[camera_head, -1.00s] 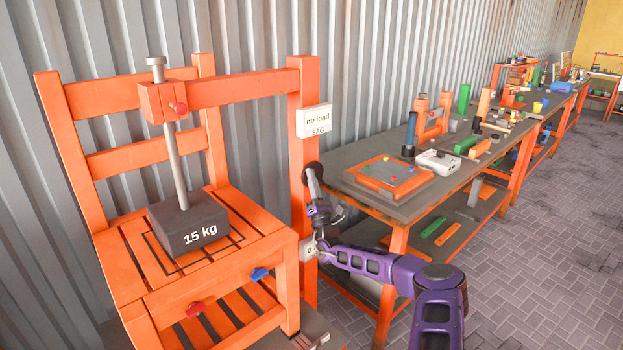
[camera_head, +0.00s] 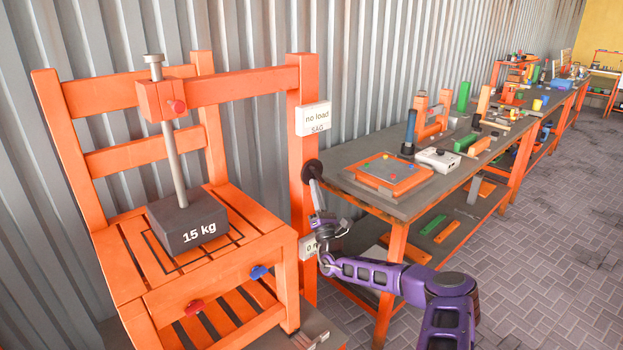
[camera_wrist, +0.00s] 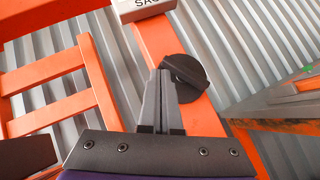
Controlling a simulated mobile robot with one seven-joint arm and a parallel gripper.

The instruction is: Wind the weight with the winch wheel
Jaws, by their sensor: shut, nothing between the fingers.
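The dark weight marked 15 kg (camera_head: 188,220) rests on the orange slatted seat, with a grey rod (camera_head: 173,160) rising from it through an orange block. The dark round winch wheel (camera_head: 312,169) is on the orange post, under the "no load SAG" sign. In the wrist view the wheel (camera_wrist: 187,85) shows as a black disc, partly hidden by my fingers. My gripper (camera_head: 314,184) is shut and empty, its tips at the wheel's lower edge in the head view. In the wrist view my gripper (camera_wrist: 161,74) overlaps the wheel's left side; I cannot tell whether it touches.
A second white sign (camera_head: 308,247) sits lower on the post, partly hidden by my arm. A long workbench (camera_head: 412,200) with a framed board (camera_head: 390,172) and other parts stands to the right. The corrugated wall (camera_head: 270,30) is behind. The paved floor (camera_head: 540,250) at right is clear.

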